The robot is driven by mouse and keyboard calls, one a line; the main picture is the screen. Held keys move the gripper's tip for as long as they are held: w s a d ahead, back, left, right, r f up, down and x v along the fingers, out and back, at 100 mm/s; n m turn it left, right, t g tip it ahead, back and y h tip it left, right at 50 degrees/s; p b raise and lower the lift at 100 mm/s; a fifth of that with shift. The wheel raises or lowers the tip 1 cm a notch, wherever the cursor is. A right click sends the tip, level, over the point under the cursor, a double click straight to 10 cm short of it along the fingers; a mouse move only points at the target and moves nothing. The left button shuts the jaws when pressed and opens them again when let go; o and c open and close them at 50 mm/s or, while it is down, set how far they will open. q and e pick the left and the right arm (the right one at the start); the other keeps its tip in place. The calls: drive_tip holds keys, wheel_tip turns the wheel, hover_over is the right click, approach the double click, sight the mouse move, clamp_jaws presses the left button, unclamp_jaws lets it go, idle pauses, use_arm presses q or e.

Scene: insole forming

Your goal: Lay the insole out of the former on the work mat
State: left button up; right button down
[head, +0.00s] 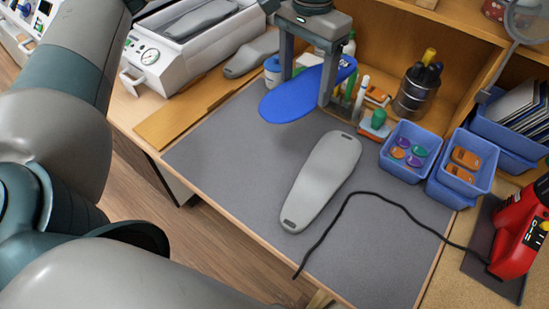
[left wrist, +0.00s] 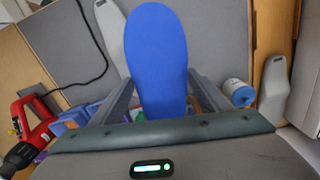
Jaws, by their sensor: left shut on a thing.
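The blue insole (head: 288,98) is held in the air above the back of the grey work mat (head: 225,150). My left gripper (head: 308,82) is shut on its narrower end, one finger at each side; the wide rounded end sticks out free. In the left wrist view the insole (left wrist: 157,50) extends away between the fingers (left wrist: 160,92). The former (head: 165,68), a white machine with a gauge and handle, stands at the upper left with a grey foot-shaped form in its open top. My right gripper is not in view.
A grey foot-shaped plate (head: 322,180) lies on the mat's middle, with a black cable (head: 385,197) beside it. Blue bins (head: 408,150), a pen cup (head: 415,95) and a red tool (head: 515,235) stand right. Another grey form (head: 252,55) lies near the former. The mat's left part is clear.

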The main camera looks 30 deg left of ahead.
sight(300, 102)
use_arm(q)
drive_tip(key=shift+d, duration=0.1)
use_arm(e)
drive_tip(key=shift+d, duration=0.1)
